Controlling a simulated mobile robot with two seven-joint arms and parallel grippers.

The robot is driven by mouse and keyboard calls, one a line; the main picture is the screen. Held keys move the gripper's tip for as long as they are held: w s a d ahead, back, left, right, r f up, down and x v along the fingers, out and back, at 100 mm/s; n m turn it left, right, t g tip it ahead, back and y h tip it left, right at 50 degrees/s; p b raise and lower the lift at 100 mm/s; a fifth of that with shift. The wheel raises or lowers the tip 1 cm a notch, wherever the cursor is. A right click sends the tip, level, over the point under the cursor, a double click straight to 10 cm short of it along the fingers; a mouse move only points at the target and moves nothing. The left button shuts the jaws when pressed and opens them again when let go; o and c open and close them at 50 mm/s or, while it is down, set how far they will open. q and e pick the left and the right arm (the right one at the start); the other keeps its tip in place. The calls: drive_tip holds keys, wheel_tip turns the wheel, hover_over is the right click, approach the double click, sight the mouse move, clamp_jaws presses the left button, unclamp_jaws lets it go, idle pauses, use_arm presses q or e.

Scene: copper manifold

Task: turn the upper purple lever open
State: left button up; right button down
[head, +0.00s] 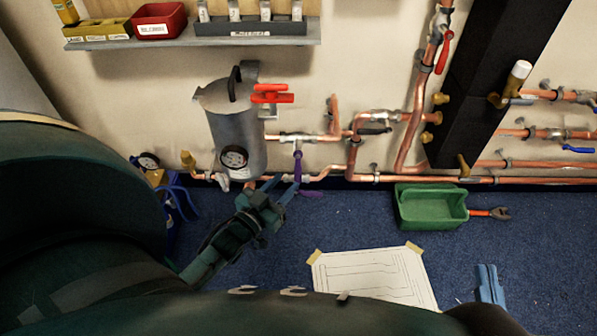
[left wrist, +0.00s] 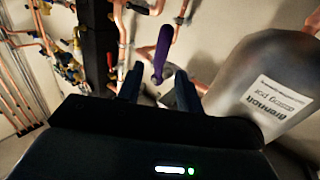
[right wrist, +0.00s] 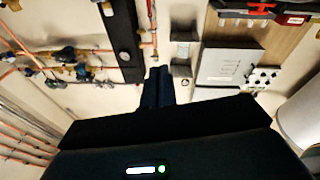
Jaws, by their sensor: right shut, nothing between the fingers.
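The upper purple lever (head: 298,165) hangs roughly upright below the upper copper pipe, right of the grey cylinder. A lower purple lever (head: 311,193) lies nearly level beneath it. My left gripper (head: 281,186) is open, just left of and close to the purple levers. In the left wrist view a purple lever (left wrist: 162,48) shows in the gap between the open left fingers (left wrist: 159,88); I cannot tell whether either finger touches it. My right gripper (head: 490,283) is shut and empty, low at the right, away from the levers; its closed fingers also show in the right wrist view (right wrist: 158,86).
Copper pipes (head: 405,150) run along the wall. A green bin (head: 430,207) and a taped paper sheet (head: 372,273) lie on the blue floor. A shelf (head: 200,43) is above.

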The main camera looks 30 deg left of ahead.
sight(296, 172)
use_arm(q)
drive_tip(key=w+b, duration=0.1)
drive_tip(key=w, duration=0.5)
drive_tip(key=shift+w+d, duration=0.15)
drive_tip(key=shift+w, duration=0.15)
clamp_jaws()
